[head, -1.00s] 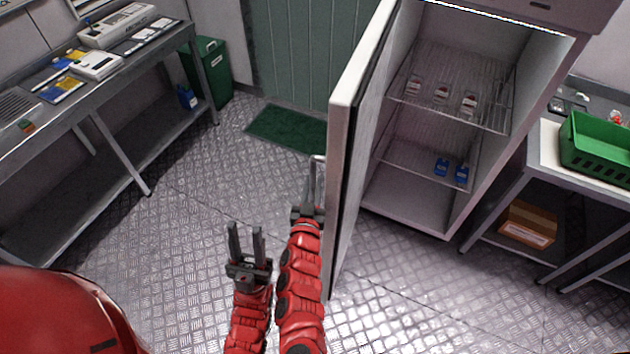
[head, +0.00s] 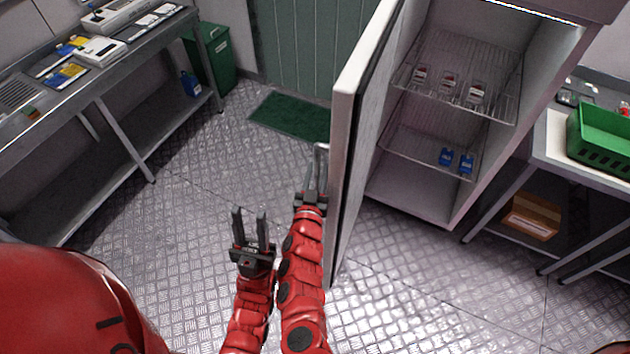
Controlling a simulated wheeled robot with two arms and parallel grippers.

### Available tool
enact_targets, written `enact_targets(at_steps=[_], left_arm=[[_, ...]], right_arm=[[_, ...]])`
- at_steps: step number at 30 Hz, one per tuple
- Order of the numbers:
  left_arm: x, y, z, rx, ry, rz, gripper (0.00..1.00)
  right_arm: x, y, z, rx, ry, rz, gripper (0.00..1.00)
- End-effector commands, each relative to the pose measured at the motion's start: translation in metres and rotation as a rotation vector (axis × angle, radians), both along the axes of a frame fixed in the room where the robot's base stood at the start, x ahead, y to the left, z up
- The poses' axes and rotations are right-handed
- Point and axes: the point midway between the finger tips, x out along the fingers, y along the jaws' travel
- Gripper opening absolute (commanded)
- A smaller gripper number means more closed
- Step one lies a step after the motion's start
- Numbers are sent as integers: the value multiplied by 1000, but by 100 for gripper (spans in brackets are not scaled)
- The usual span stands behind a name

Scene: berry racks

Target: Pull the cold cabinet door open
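The cold cabinet (head: 408,205) stands at the right with its door (head: 346,150) swung wide open, seen nearly edge-on. Its wire shelves and inside are in plain view. The door handle (head: 321,152) is a metal bar on the door's outer face, toward the left. My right gripper (head: 316,182) is at this handle and looks shut on its lower part; the fingers are seen partly side-on. My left gripper (head: 250,226) is to the left of it, above the floor, with its two fingers apart and nothing between them.
Small red-and-white punnets (head: 448,83) and blue ones (head: 456,160) sit on the cabinet shelves. A steel bench (head: 120,85) runs along the left. A table with a green crate (head: 603,140) stands at the right. The floor between bench and door is clear.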

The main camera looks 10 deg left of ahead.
Motion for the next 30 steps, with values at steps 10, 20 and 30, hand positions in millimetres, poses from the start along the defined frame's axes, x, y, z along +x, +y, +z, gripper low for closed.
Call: enact_targets(at_steps=[10,20,30], left_arm=[[0,0,-6,0,0,0,37],[0,0,-13,0,0,0,37],[0,0,2,0,0,0,37]], right_arm=[[-45,3,-2,1,2,5,35],[-118,0,-3,-1,5,4,35],[-169,-1,0,0,3,2,35]])
